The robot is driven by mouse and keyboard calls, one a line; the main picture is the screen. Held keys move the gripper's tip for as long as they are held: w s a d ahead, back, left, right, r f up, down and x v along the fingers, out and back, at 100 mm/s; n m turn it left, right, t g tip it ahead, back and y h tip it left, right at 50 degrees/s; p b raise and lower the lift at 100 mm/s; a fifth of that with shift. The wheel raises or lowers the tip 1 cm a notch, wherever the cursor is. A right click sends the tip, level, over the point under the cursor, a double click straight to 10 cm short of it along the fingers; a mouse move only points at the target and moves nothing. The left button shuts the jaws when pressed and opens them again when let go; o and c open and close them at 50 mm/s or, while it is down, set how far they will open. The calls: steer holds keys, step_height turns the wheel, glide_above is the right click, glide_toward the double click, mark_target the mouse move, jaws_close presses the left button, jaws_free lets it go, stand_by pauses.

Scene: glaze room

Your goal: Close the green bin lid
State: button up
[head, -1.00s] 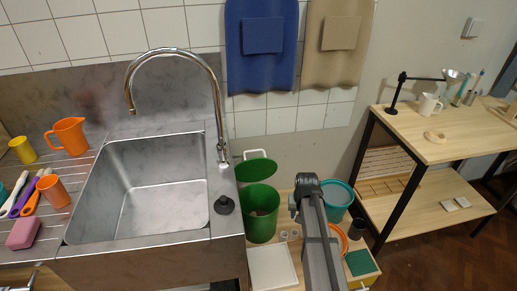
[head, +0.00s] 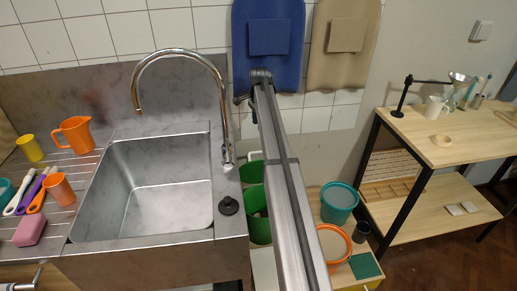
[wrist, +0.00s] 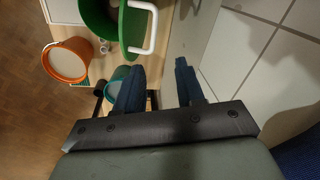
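The green bin (head: 257,229) stands on the low wooden surface right of the sink, partly hidden behind my arm. Its green lid (head: 251,173) is raised and tilted up at the back of the bin, with a white handle at its upper edge. The wrist view shows the lid (wrist: 132,27) with its white handle (wrist: 152,40), and part of the bin (wrist: 92,14). My gripper (wrist: 161,66) is open and empty, with a gap between its dark blue fingers. It is apart from the lid, and in the head view it is high up in front of the blue apron.
The teal bucket (head: 338,203) and orange bucket (head: 333,243) stand right of the bin. The sink (head: 155,190) with its tall curved tap (head: 180,52) is on the left. The blue apron (head: 268,70) and tiled wall are close behind. A wooden table (head: 440,135) stands at the right.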

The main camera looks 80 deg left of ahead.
step_height(320, 180, down, 14)
steer(key=m, duration=0.3)
steer(key=shift+a+m, duration=0.15)
steer(key=shift+m, duration=0.25)
stand_by(0.4)
jaws_close()
stand_by(1.3)
